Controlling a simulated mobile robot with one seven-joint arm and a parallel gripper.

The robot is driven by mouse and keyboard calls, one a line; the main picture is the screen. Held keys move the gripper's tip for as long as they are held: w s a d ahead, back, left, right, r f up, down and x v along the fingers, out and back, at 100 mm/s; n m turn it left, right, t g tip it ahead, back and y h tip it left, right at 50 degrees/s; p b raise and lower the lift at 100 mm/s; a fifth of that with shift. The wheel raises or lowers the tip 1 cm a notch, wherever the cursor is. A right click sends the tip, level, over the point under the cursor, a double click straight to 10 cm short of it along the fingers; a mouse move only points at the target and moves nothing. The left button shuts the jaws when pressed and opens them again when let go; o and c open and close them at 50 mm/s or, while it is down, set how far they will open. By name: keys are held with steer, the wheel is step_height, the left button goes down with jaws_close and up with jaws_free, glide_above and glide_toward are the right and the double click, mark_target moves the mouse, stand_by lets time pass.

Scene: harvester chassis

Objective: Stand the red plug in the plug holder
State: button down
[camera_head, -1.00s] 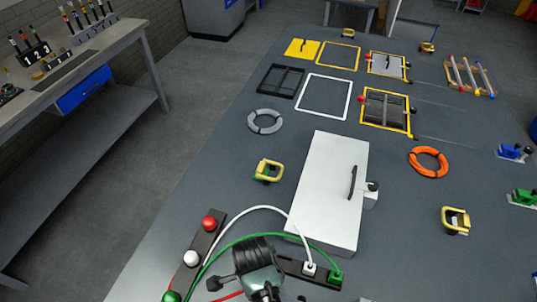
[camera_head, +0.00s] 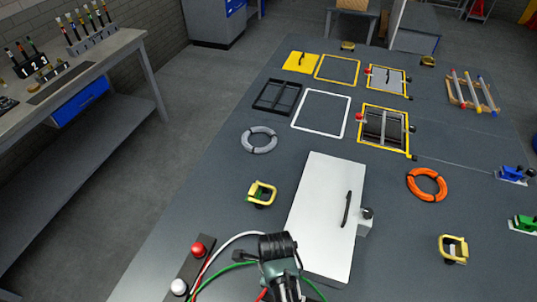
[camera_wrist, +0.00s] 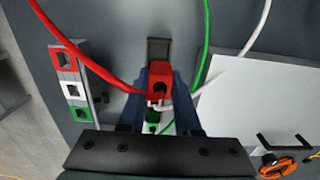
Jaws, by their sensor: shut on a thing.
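My gripper (camera_wrist: 161,98) is shut on the red plug (camera_wrist: 160,72) in the wrist view, with one finger on each side of it. The red cable (camera_wrist: 85,72) runs to it from the upper left. The dark plug holder (camera_wrist: 158,48) shows its bare end just beyond the red plug. A green plug (camera_wrist: 152,122) and part of a white plug show behind the red one, in line with the holder. Whether the red plug is above the holder or in it, I cannot tell. In the head view my wrist (camera_head: 280,268) hides the plug.
A panel with red, white and green sockets (camera_wrist: 70,90) lies at left in the wrist view. The white box (camera_head: 327,215) with a black handle stands close to my gripper. White cable (camera_head: 228,243) and green cable (camera_head: 222,272) arch beside it. A red ball (camera_head: 197,249) sits left.

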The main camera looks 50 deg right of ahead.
steer(key=shift+a, duration=0.3)
steer(key=shift+d+r, duration=0.1)
steer(key=shift+f, duration=0.3)
steer(key=shift+f+b, duration=2.25)
steer(key=shift+f, duration=0.95)
steer(key=c, duration=0.5)
jaws_free()
steer(key=shift+r, duration=0.1)
